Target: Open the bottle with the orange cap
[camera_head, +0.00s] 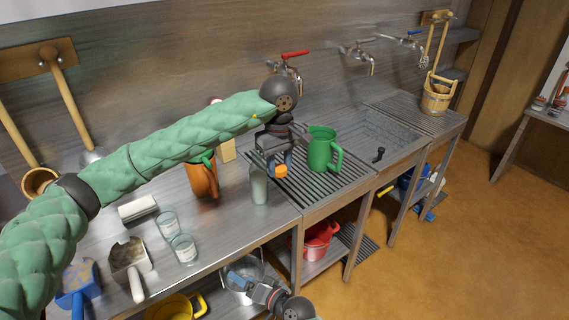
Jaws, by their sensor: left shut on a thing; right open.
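My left gripper (278,166) points down over the metal counter, between the brown jug and the green pitcher. It is shut on the orange cap (281,171), which shows between the blue fingertips. A pale grey-green bottle (259,188) stands upright on the counter just left of the cap. The cap appears beside the bottle's top rather than on it; the bottle's upper edge is partly hidden by the gripper. My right gripper (238,279) is low at the bottom of the view, in front of the counter, open and apart from the bottle.
A green pitcher (322,150) stands on the ribbed drainboard right of my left gripper. A brown jug (203,178) is left of the bottle. A metal pot (241,291) and red bucket (318,241) are below.

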